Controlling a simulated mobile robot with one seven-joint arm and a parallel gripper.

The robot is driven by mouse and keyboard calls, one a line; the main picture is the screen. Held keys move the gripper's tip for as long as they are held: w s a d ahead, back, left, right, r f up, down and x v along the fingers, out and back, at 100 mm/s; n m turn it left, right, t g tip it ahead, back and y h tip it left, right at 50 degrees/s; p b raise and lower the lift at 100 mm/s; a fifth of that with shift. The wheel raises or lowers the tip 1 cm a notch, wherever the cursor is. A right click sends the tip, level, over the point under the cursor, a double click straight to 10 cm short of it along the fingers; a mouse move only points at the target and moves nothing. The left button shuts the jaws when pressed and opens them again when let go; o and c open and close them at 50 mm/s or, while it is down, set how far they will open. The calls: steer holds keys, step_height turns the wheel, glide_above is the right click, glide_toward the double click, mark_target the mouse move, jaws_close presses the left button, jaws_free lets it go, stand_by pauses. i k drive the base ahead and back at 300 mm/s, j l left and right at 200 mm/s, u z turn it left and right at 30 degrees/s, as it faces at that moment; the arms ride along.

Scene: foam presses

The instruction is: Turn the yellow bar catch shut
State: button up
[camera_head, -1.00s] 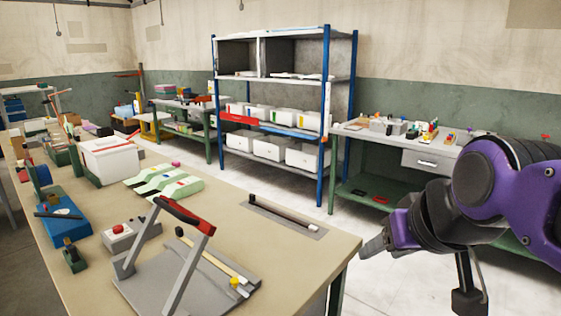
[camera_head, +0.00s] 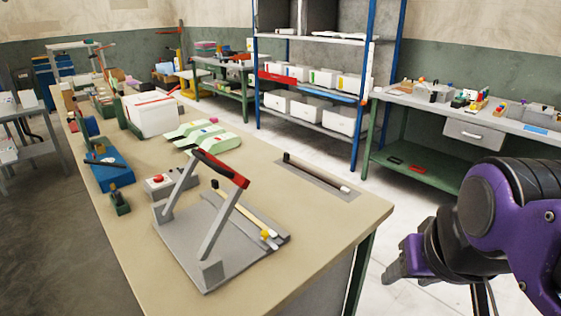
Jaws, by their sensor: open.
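A press with a grey base plate (camera_head: 190,268), two upright grey arms and a red handle bar (camera_head: 221,168) stands at the front of the bench. A pale yellow strip (camera_head: 235,212) lies along the plate, with a small yellow knob (camera_head: 266,234) near its front end. Which of these is the bar catch, and how it is turned, is too small to tell. My gripper (camera_head: 394,272) is off the bench's right edge, well apart from the press. It is open, with nothing seen in it; its fingers are small and dark.
A grey box with a red button (camera_head: 158,180), a blue device (camera_head: 112,171), green foam pieces (camera_head: 206,138) and a white bin (camera_head: 150,113) stand on the bench (camera_head: 330,245). A slot with a dark bar (camera_head: 315,171) lies behind the press. The bench's front right is clear.

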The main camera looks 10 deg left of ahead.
mark_target(265, 233)
steer(key=u, duration=0.8)
